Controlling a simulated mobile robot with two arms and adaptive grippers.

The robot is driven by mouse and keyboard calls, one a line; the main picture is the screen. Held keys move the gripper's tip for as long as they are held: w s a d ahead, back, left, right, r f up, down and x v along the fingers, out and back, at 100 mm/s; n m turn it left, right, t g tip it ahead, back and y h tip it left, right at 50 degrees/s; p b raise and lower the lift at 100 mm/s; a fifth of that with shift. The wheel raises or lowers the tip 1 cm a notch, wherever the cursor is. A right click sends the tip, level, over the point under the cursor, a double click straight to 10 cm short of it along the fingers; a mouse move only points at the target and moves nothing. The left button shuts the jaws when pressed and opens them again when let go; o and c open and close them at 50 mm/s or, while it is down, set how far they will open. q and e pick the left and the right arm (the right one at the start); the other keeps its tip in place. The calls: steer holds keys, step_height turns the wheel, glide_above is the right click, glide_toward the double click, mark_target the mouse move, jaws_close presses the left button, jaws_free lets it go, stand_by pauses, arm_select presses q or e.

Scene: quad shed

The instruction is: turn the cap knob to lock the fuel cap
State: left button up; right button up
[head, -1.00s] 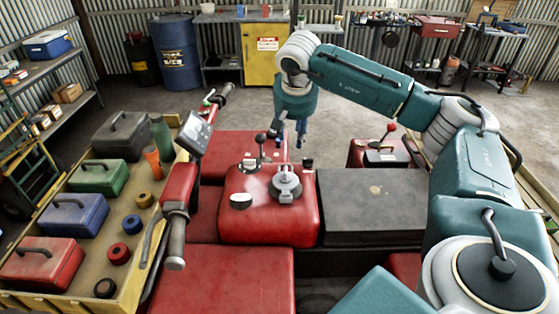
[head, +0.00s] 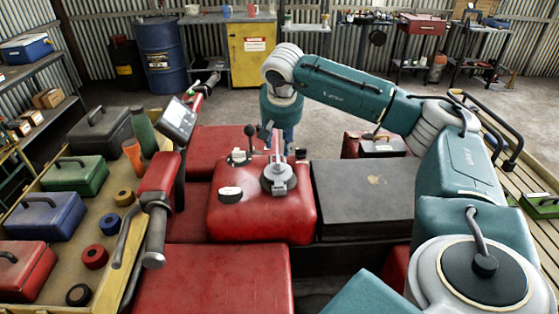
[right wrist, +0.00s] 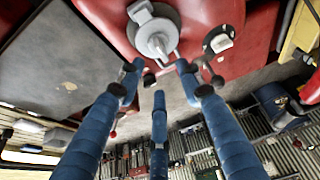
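The grey fuel cap (head: 278,178) with its raised knob sits on top of the red tank (head: 262,215). In the right wrist view the cap (right wrist: 155,38) is at the top centre, with its knob bar pointing towards the fingers. My right gripper (head: 276,136) hangs just behind the cap in the head view. In the right wrist view its blue fingers (right wrist: 158,72) are spread with nothing between them. Two fingertips are near the cap's lower edge in the picture; whether they touch it I cannot tell. My left gripper is not in view.
A white round lid (head: 230,193) and a black-knobbed lever (head: 249,131) stand close to the cap. A handlebar (head: 157,185) rises at the left. A dark flat box (head: 362,195) lies right of the tank. Toolboxes fill the tray at left.

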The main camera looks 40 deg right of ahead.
mark_target(278, 165)
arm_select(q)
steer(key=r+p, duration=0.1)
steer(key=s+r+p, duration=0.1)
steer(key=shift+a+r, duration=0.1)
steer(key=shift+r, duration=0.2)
arm_select(e)
steer(key=x, duration=0.9)
steer(key=shift+f, duration=0.25)
jaws_close()
